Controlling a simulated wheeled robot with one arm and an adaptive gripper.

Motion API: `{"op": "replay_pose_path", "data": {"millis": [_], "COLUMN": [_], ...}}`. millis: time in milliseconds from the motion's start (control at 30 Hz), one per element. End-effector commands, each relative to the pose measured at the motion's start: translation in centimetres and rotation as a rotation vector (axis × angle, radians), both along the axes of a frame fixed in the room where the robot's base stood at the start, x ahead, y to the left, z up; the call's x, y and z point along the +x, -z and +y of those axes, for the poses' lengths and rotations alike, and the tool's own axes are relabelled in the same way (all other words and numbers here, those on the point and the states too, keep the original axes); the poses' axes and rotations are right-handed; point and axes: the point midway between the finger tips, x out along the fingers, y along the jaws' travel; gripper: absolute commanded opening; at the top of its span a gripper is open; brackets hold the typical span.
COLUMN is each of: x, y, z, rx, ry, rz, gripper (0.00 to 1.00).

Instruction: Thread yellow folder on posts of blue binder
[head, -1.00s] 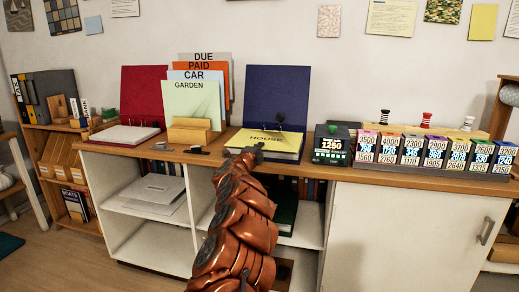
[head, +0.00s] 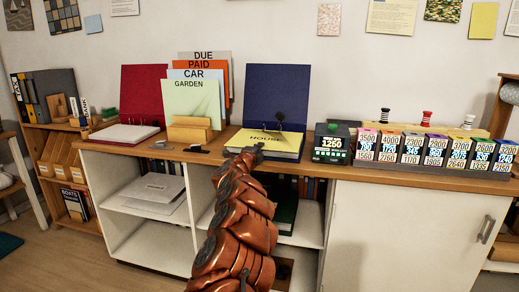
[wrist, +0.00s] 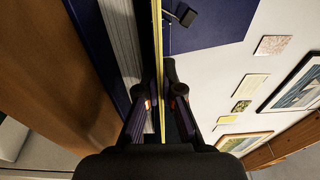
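The yellow folder (head: 268,140), marked HOUSE, lies nearly level above the white pages (wrist: 120,35) of the open blue binder (head: 277,95). In the wrist view the folder (wrist: 157,45) shows edge-on, a thin strip between my fingers, with a dark gap between it and the pages. My gripper (wrist: 160,88) looks shut on its near edge, at the front left in the head view (head: 247,152). The dark binder mechanism (head: 280,118) stands up at the folder's back. Whether the posts pass through the folder's holes is too small to tell.
A red binder (head: 143,92) lies open at the left. A wooden holder (head: 190,132) with several labelled folders stands between the binders. A dark device (head: 332,143) and a row of numbered boxes (head: 435,150) stand at the right. Small dark items lie on the counter (head: 170,150).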

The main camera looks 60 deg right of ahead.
Motion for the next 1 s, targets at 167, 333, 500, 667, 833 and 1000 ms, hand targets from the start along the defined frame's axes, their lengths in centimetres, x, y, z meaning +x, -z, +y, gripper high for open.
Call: {"op": "replay_pose_path", "data": {"millis": [167,333,500,667,833,1000], "x": [0.01,0.02,0.01,0.02,0.03,0.01], "y": [0.22,0.25,0.34,0.44,0.44,0.45], "z": [0.01,0.01,0.01,0.01,0.02,0.05], "rx": [-0.001,0.000,0.002,0.003,0.003,0.003], "ry": [0.000,0.000,0.000,0.000,-0.001,-0.001], "rz": [0.000,0.000,0.000,0.001,0.001,0.001], "gripper": [0.00,0.14,0.32,0.35,0.35,0.35]}}
